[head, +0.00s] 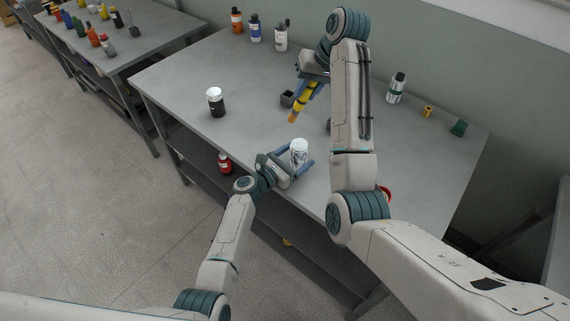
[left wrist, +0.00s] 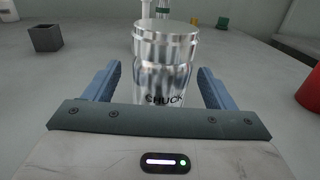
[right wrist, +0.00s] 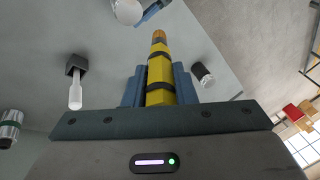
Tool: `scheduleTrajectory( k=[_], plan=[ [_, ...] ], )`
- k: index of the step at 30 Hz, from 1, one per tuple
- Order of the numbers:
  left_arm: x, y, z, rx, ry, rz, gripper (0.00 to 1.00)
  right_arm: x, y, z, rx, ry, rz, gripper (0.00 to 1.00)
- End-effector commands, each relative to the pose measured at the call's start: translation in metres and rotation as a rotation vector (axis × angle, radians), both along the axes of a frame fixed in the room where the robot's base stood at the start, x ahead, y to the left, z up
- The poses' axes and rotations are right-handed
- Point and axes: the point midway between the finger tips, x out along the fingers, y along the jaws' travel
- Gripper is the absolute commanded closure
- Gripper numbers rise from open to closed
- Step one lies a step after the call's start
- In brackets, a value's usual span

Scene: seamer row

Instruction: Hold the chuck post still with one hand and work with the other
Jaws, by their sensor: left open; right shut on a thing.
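The chuck post (head: 299,152) is a shiny silver cylinder upright on the bench near its front edge. In the left wrist view the post (left wrist: 165,70) bears the word CHUCK. My left gripper (head: 298,165) is open around it, one blue finger on each side; the left wrist view shows a gap at both fingers. My right gripper (head: 308,92) is shut on a yellow tool (head: 302,101) with black bands and an orange-brown tip, held behind the post, tip toward the front. The tool (right wrist: 160,80) also shows between the fingers in the right wrist view.
A black jar with white lid (head: 215,102) stands left. Several bottles (head: 255,28) line the back; a silver bottle (head: 396,88) and a green block (head: 459,127) are right. A red object (head: 385,191) is partly behind my right arm.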

Motion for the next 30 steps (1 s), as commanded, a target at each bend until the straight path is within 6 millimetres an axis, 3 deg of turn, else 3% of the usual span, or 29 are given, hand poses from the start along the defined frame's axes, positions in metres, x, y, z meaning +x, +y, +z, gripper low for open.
scheduleTrajectory(
  k=[14,22,30],
  plan=[
    [0.0104,-0.0105,0.0002,0.0,0.0,0.0,0.23,0.0,0.0001,0.0001,0.0,0.0,0.0,0.98],
    [0.0103,-0.0104,0.0001,0.0,0.0,0.0,0.74,0.0001,0.0001,0.0001,0.0,0.0,0.0,0.98],
    [0.0103,-0.0104,0.0001,0.0,0.0,0.0,0.74,0.0001,0.0001,0.0001,0.0,0.0,0.0,0.98]
  ],
)
